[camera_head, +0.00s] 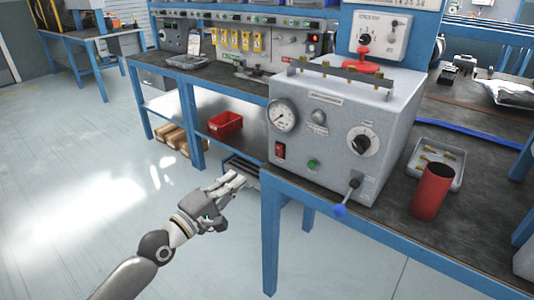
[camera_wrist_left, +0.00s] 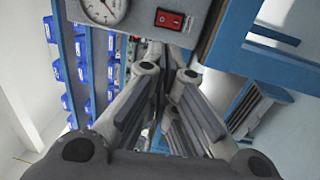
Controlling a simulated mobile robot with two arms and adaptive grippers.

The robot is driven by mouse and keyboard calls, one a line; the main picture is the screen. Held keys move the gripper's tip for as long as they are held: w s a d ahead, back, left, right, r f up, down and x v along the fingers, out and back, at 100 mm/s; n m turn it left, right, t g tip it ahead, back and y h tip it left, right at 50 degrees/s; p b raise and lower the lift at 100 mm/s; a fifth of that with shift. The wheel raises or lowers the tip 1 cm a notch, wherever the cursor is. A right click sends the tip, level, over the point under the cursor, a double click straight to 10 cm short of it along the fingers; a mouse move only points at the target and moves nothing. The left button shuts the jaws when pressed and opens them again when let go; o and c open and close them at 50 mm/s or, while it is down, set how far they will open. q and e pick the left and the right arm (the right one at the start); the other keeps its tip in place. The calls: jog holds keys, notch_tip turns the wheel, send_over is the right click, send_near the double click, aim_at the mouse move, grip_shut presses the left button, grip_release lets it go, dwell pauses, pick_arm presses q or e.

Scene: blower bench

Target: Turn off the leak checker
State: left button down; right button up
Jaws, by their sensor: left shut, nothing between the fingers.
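The leak checker (camera_head: 335,130) is a grey metal box on the blue-framed bench. Its front has a round gauge (camera_head: 283,116), a red rocker switch (camera_head: 280,150), a green button (camera_head: 312,164), a black dial (camera_head: 361,141) and a blue-tipped lever (camera_head: 347,196). My left gripper (camera_head: 238,180) is shut and empty, to the left of the box and a little below the red switch, apart from it. In the left wrist view, the red switch (camera_wrist_left: 169,19) and gauge (camera_wrist_left: 104,8) show at the top, beyond the shut fingers (camera_wrist_left: 172,52). My right gripper is not seen.
A red cylinder (camera_head: 431,192) and a grey tray (camera_head: 450,154) with brass parts stand right of the box. A red bin (camera_head: 225,124) sits on the shelf at left. The floor (camera_head: 90,180) around my left arm is clear.

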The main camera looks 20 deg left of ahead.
pick_arm(q)
jog(key=shift+w, duration=0.1)
send_near(276, 144)
jog(key=x, duration=0.7)
jog(key=shift+w+a+f+b, duration=0.2)
jog(key=shift+a+f+b, duration=0.2)
jog(key=shift+f, duration=0.1)
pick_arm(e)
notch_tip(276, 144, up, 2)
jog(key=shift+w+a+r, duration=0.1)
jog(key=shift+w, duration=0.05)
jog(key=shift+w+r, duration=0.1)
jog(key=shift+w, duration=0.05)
pick_arm(q)
jog(key=shift+w+d+r, duration=0.1)
jog(key=shift+w+r, duration=0.05)
jog(key=shift+w, duration=0.05)
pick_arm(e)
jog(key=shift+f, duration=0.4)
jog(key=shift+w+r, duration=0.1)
